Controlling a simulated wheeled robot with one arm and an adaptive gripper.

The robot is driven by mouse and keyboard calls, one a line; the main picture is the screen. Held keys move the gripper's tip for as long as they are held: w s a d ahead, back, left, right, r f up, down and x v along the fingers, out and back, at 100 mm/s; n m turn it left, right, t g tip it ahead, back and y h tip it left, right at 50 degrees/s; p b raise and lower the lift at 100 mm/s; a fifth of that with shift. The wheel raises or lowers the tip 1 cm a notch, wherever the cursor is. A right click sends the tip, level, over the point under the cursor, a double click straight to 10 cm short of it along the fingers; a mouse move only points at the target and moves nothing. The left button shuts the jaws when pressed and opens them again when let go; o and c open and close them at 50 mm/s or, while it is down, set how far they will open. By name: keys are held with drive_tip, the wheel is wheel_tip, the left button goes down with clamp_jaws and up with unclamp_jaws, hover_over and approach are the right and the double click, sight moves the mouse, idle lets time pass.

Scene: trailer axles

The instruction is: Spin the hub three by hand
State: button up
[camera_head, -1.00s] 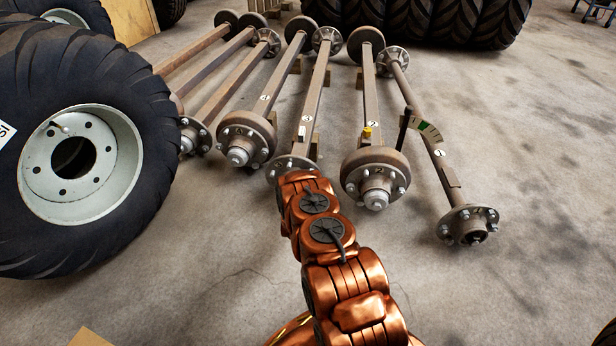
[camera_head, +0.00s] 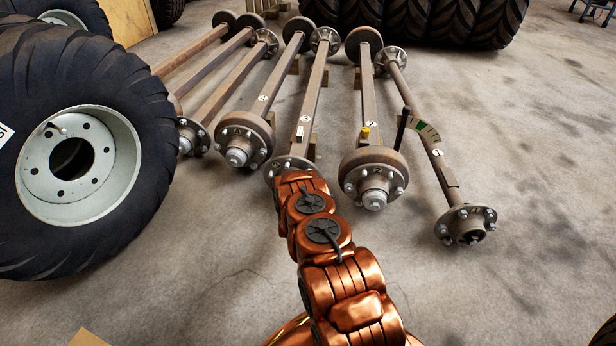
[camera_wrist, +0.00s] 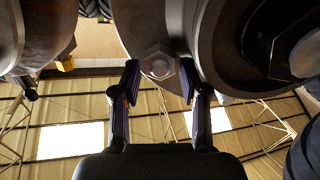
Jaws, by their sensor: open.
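Hub three (camera_head: 283,165) is a rusty flange with studs at the near end of the axle carrying a small white block. My arm covers much of its front in the head view. My gripper (camera_wrist: 159,82) shows in the wrist view with its two dark fingers apart and nothing held. A hex wheel stud (camera_wrist: 158,63) on the hub's rim lies between and just beyond the fingertips. I cannot tell whether a finger touches it. The gripper itself is hidden behind my arm in the head view.
Hub two (camera_head: 376,184) stands close on the right, and hub four (camera_head: 240,143) on the left. A bare flanged hub (camera_head: 467,225) is farther right. A large tyred wheel (camera_head: 75,165) fills the left side. The concrete floor in front is clear.

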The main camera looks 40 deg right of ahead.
drive_tip(key=v, duration=1.1)
drive_tip(key=shift+s+a, duration=0.25)
